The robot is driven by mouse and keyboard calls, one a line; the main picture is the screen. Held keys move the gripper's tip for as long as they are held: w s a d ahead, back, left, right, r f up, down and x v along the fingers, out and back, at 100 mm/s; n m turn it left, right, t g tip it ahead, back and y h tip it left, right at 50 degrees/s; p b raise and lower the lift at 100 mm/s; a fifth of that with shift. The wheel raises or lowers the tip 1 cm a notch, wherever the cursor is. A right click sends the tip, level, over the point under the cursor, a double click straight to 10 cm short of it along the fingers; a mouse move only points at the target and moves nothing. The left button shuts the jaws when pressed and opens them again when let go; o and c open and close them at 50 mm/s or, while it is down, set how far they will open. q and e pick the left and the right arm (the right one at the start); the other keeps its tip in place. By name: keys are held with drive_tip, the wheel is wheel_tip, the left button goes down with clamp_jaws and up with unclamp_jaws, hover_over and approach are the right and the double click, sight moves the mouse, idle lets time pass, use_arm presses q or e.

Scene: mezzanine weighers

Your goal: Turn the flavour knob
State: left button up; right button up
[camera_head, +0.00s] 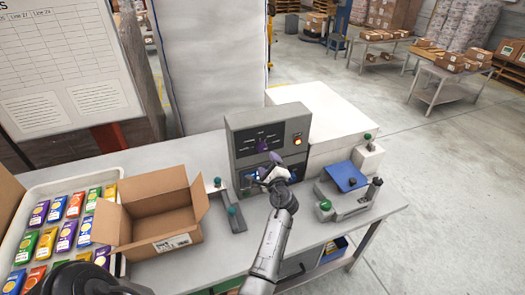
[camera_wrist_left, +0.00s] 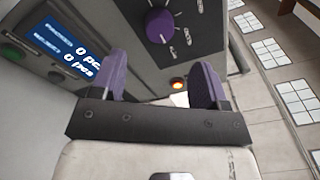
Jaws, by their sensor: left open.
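The flavour knob (camera_head: 263,146) is a purple round knob on the front of a grey control box (camera_head: 243,140), with printed labels around it. The knob also shows at the top of the left wrist view (camera_wrist_left: 159,25), beyond the fingertips and not between them. My left gripper (camera_head: 265,167) is in front of the box, just below the knob in the head view. In the left wrist view its two purple fingers (camera_wrist_left: 161,78) stand apart with nothing held between them. It looks close to the panel but clear of the knob. My right gripper is not in view.
A lit orange button (camera_head: 298,141) is right of the knob. A blue display (camera_wrist_left: 65,52) reads 0 pcs. An open carton (camera_head: 188,238) and a tray (camera_head: 38,190) of coloured packs stand left. A blue-topped scale (camera_head: 346,176) stands right.

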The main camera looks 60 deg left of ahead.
sight(262, 150)
use_arm(q)
drive_tip(key=x, duration=0.8)
drive_tip(key=shift+f, duration=0.1)
drive_tip(key=shift+c, duration=0.2)
drive_tip(key=c, duration=0.9)
